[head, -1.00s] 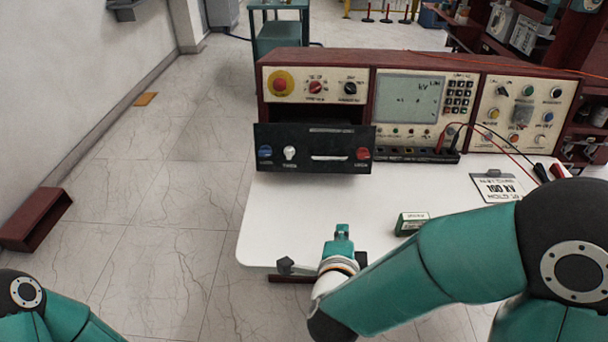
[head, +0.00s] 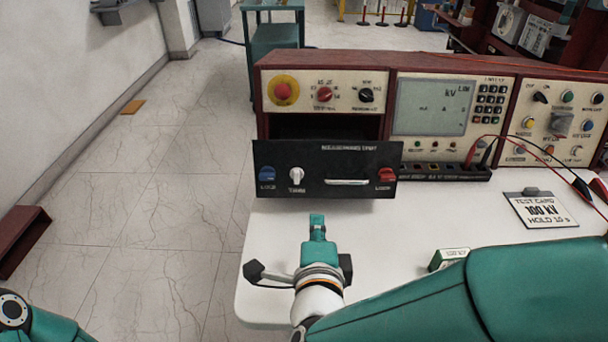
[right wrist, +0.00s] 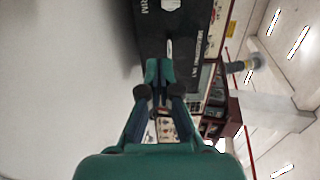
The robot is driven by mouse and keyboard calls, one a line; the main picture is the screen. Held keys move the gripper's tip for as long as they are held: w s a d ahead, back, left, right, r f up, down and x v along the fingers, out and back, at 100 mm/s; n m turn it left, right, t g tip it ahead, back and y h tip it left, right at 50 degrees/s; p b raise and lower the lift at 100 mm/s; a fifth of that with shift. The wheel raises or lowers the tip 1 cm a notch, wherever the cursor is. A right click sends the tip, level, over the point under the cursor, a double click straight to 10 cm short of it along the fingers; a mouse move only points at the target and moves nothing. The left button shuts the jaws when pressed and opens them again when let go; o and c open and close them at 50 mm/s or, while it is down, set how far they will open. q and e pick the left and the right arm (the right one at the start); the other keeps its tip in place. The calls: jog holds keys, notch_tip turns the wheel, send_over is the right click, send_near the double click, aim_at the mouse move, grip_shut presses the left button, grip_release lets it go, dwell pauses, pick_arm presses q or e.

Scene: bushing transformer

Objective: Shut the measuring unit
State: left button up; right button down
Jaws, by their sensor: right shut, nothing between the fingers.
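The measuring unit (head: 330,188) is a black-fronted drawer that stands pulled out from the red cabinet, with a dark gap above it. Its front carries a blue knob, a white knob, a pale bar handle (head: 346,182) and a red knob. In the right wrist view the black front (right wrist: 176,22) shows turned on its side, beyond the fingers. My right gripper (head: 317,222) is shut and empty, in front of the drawer and below its front in the picture. Its shut fingertips also show in the right wrist view (right wrist: 159,70). My left gripper is not in view.
The white table (head: 400,225) is mostly clear in front of the drawer. A test card (head: 540,210), a small green box (head: 447,258) and test leads lie to the right. The instrument panel (head: 430,105) stands right of the drawer.

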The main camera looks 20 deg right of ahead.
aim_at(315, 180)
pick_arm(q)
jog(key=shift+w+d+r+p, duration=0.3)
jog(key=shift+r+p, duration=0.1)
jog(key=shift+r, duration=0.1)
pick_arm(e)
jog(key=x, duration=1.4)
jog(key=shift+w+d, duration=0.1)
